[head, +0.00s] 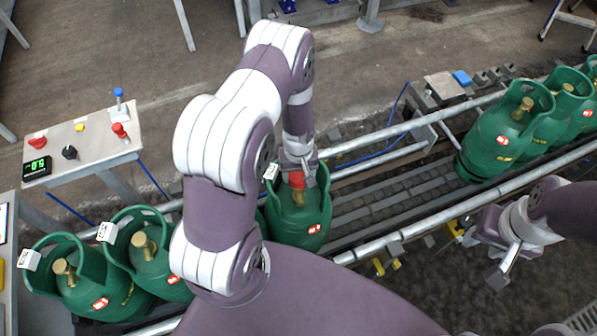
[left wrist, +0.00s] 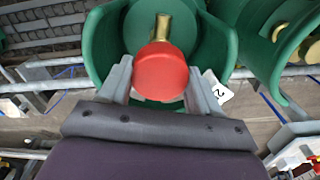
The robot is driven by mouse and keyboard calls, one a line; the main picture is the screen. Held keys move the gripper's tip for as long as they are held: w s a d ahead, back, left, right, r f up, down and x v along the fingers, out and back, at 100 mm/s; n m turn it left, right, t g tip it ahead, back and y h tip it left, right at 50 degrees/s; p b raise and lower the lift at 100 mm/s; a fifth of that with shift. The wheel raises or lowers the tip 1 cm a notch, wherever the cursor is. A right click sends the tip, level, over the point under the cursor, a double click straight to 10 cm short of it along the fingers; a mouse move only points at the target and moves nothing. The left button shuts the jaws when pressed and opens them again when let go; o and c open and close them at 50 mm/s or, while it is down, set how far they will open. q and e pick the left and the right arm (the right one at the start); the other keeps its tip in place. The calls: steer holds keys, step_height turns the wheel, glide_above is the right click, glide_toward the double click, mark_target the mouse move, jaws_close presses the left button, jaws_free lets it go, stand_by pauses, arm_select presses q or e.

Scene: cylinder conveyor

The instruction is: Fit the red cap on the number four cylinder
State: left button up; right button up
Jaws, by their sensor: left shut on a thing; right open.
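My left gripper (head: 297,170) is shut on the red cap (head: 297,181) and holds it at the brass valve (head: 298,198) of a green cylinder (head: 300,225) on the conveyor. In the left wrist view the red cap (left wrist: 161,72) sits between the fingers, with the brass valve (left wrist: 161,30) just beyond it. Whether cap and valve touch, I cannot tell. A white tag (left wrist: 217,87) on this cylinder's collar carries a mark like a 2 in the left wrist view. My right gripper (head: 497,262) is open and empty, clear of the conveyor at lower right.
Other green cylinders with bare brass valves stand at the left (head: 75,285), one partly behind my left arm. Several more stand at the right (head: 505,128). The roller conveyor (head: 400,195) between is empty, bounded by rails. A control panel (head: 83,142) stands at left.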

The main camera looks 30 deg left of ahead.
mark_target(298, 181)
arm_select(q)
steer(key=shift+f+b, duration=1.9)
steer(key=shift+f, duration=0.55)
steer(key=o, duration=1.1)
steer(key=shift+r, duration=0.1)
step_height(298, 181, up, 13)
steer(key=shift+f+b, duration=0.15)
steer(key=shift+b, duration=0.15)
